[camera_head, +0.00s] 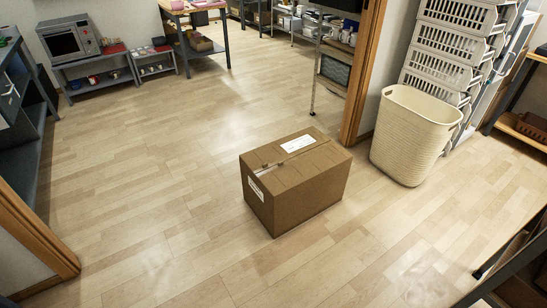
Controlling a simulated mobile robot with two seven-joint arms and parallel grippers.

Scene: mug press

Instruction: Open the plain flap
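A brown cardboard box (297,180) sits on the wooden floor near the middle of the head view. Its top looks closed, with a strip of tape (285,160) across it. A white label (298,144) lies on the top near the back edge, and another white label (256,187) is on the left side. I cannot tell which flap is the plain one. Neither of my grippers is in view.
A cream laundry basket (412,140) stands right of the box, beside a wooden door post (362,75). Stacked white crates (447,45) are behind it. A shelf with a microwave (68,40) is at back left. The floor (130,180) around the box is clear.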

